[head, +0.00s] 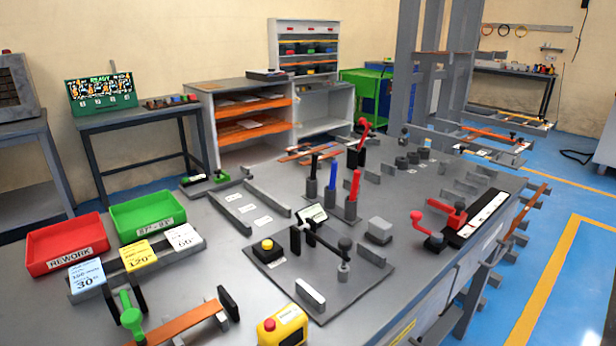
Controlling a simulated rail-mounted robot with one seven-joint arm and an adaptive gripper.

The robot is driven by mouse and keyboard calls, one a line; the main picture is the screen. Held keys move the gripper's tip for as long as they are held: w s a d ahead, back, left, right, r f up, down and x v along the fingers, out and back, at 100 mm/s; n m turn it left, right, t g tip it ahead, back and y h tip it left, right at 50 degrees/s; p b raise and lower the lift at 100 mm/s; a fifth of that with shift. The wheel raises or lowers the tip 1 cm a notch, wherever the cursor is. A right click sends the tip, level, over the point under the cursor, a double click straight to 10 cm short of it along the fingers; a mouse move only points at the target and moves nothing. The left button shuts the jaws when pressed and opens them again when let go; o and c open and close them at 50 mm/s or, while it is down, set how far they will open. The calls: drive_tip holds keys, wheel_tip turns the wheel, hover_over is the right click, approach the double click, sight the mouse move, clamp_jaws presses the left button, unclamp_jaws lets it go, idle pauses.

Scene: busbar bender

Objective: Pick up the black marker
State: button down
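The black marker (313,168) stands upright in a small grey cylindrical holder (311,191) near the middle of the workbench. Its lower part is hidden inside the holder. A blue marker (332,175) stands just to its right in a similar holder, and a red marker (354,186) stands to the right of that. My gripper is not recognisable in the head view, so I cannot see where it is relative to the marker.
A base plate (345,296) with black lever parts and a yellow-black button box (267,250) lies in front of the markers. A tilted white display (313,215) stands close by. Red (66,243) and green (147,214) trays are at left. A red-handled lever (364,135) rises behind.

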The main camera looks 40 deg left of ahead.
idle(0.4)
drive_tip(key=c, duration=1)
unclamp_jaws()
